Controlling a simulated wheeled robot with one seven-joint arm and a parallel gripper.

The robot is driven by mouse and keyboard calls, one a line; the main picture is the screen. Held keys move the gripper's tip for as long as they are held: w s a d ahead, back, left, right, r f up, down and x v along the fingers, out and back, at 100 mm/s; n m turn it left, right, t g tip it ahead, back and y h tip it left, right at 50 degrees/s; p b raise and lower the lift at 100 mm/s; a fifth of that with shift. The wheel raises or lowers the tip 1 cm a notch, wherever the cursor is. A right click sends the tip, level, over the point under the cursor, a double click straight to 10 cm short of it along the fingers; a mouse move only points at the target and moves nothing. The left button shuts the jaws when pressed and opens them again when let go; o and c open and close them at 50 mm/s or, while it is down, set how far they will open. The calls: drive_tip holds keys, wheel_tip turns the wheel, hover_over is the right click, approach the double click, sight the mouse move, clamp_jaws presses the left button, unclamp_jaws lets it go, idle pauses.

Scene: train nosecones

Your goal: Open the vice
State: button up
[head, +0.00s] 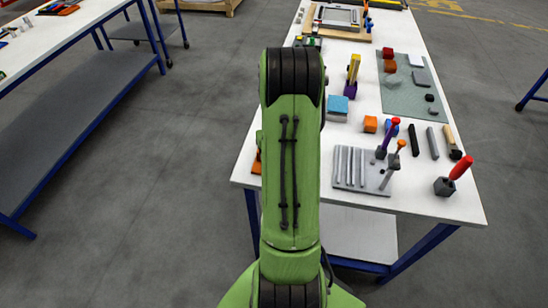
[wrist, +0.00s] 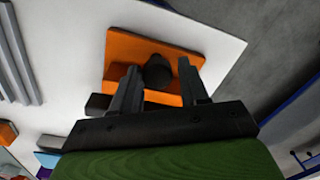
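The vice (wrist: 126,50) is an orange block with a dark rounded knob (wrist: 158,70) on its near side, in the wrist view. In the head view only a small orange piece (head: 257,164) shows at the left table edge beside my green arm; it looks like the same vice. My gripper (wrist: 158,66) is open, with one dark finger on each side of the knob. I cannot tell whether the fingers touch it. My arm hides the gripper and most of the vice in the head view.
The white table (head: 420,207) carries a grey slotted plate (head: 362,188), a red-handled tool in a dark block (head: 444,187), an orange cube (head: 370,124) and a blue-topped block (head: 338,105), right of my arm.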

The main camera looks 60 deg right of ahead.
drive_tip(key=shift+o, duration=0.6)
drive_tip(key=shift+w+d+r, duration=0.1)
drive_tip(key=shift+d, duration=0.15)
drive_tip(key=shift+s, duration=0.2)
drive_tip(key=m, duration=0.9)
drive_tip(key=shift+m, duration=0.3)
wheel_tip(320, 180, up, 15)
drive_tip(key=p, duration=0.3)
drive_tip(key=w+a+r+n+t+h+b, duration=0.1)
drive_tip(key=a+r+n, duration=0.2)
drive_tip(key=a, duration=0.4)
drive_tip(key=w+a+r+n+h+b, duration=0.1)
drive_tip(key=a+r+n+b, duration=0.15)
drive_tip(key=a, duration=0.45)
drive_tip(key=s+a+n+t+b, duration=0.1)
drive_tip(key=s+a+n, duration=0.4)
drive_tip(key=a, duration=0.6)
drive_tip(key=shift+s+a+r+n+t, duration=0.2)
drive_tip(key=shift+a+n+t, duration=0.2)
drive_tip(key=shift+n+t, duration=0.5)
